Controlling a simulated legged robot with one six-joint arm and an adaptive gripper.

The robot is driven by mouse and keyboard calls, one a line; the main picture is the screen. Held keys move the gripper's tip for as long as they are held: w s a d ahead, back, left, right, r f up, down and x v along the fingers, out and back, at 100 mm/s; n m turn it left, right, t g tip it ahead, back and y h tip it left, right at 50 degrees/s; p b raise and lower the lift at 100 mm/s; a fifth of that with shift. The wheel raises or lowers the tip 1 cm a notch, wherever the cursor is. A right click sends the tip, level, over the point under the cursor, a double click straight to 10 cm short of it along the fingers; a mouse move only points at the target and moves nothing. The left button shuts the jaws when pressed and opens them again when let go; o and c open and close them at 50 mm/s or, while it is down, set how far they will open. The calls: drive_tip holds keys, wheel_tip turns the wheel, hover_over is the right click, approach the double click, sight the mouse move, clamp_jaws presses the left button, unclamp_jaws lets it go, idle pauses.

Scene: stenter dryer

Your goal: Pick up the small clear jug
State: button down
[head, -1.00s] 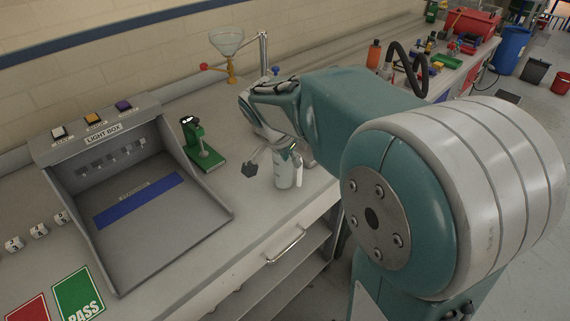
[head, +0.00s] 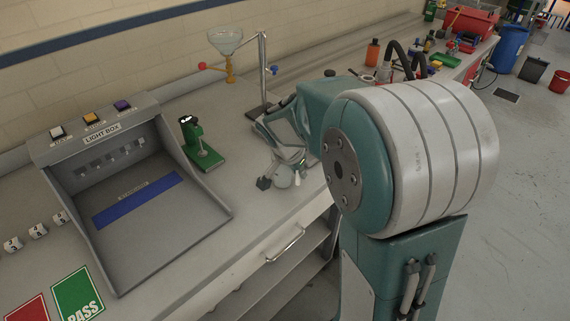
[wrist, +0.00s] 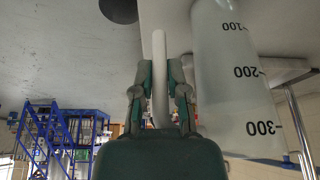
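The small clear jug (wrist: 232,85) fills the right of the wrist view, with dark marks 100, 200 and 300 on its wall. Its pale handle (wrist: 160,70) stands between the two fingers of my gripper (wrist: 160,78), which appear closed against its sides. The jug's body is to the right of the fingers. In the head view the jug (head: 284,178) is partly hidden by my gripper (head: 290,155), near the bench's front edge. The fingers are hard to make out there. I cannot tell whether the jug's base touches the bench.
A green stand device (head: 203,150) and the grey light box (head: 140,205) are left of the jug. A funnel on a metal stand (head: 226,42) is behind. The bench front edge and drawer handle (head: 287,245) lie below. Bottles and trays stand farther along the bench.

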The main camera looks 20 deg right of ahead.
idle(0.3)
drive_tip(key=shift+r, duration=0.5)
wheel_tip(320, 180, up, 2)
drive_tip(key=shift+r, duration=0.25)
drive_tip(key=s+a+r, duration=0.7)
drive_tip(key=a+r, duration=0.2)
drive_tip(key=a, duration=0.3)
drive_tip(key=shift+r, duration=0.3)
drive_tip(key=shift+s+a, duration=0.1)
